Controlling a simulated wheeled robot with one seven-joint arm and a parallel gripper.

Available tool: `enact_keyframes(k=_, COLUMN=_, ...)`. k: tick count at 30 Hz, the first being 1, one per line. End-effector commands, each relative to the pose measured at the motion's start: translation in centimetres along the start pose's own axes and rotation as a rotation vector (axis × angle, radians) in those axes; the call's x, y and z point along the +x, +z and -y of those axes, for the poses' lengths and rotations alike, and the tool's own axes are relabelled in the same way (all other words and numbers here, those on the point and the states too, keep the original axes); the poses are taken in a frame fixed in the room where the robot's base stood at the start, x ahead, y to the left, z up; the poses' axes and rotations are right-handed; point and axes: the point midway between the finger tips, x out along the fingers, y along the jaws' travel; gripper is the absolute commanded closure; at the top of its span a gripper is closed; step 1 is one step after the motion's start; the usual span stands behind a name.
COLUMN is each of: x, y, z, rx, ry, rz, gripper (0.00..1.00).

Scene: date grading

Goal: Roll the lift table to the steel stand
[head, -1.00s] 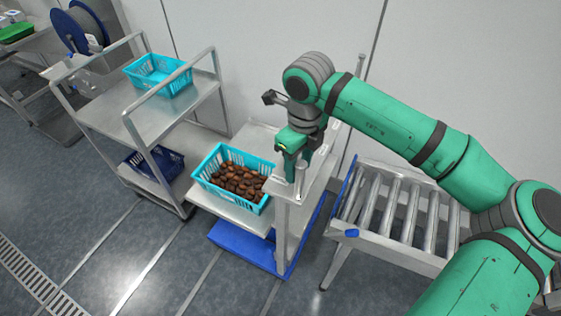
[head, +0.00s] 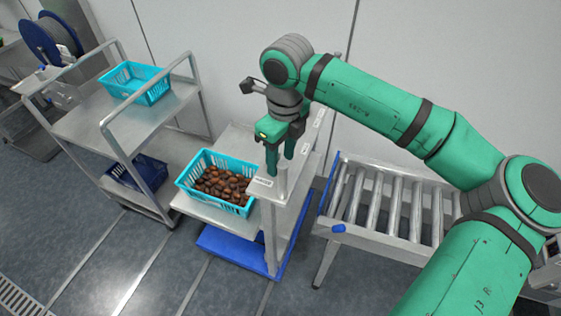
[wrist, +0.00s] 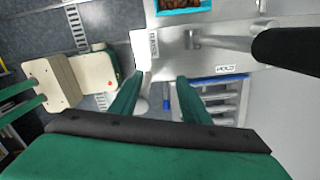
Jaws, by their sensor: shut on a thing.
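The lift table (head: 222,243) has a blue base, a steel top and an upright steel frame at its right end. A turquoise crate (head: 216,210) of brown dates rests on its top, and part of the crate shows at the top of the wrist view (wrist: 185,11). My gripper (head: 281,165) is shut on a light upright post (head: 282,183) of the frame, beside a small labelled plate. In the wrist view the two green fingers (wrist: 160,95) come down around it; the exact contact is hidden. I cannot tell which piece is the steel stand.
A two-tier steel trolley (head: 112,128) stands close on the left, with a turquoise crate (head: 136,90) above and a dark blue crate (head: 140,173) below. A roller conveyor (head: 385,205) stands close on the right. A wall is behind. The floor in front is clear.

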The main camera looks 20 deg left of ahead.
Motion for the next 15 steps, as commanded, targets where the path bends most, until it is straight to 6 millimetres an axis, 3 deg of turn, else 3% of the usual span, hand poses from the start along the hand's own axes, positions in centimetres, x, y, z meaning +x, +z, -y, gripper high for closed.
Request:
enact_keyframes(k=1, x=-0.7, y=-0.9, z=0.5, rx=0.006, ry=-0.009, rz=-0.018, gripper=0.63)
enact_keyframes(k=15, x=-3.4, y=-0.8, z=0.3, rx=0.005, ry=-0.006, rz=-0.02, gripper=0.63)
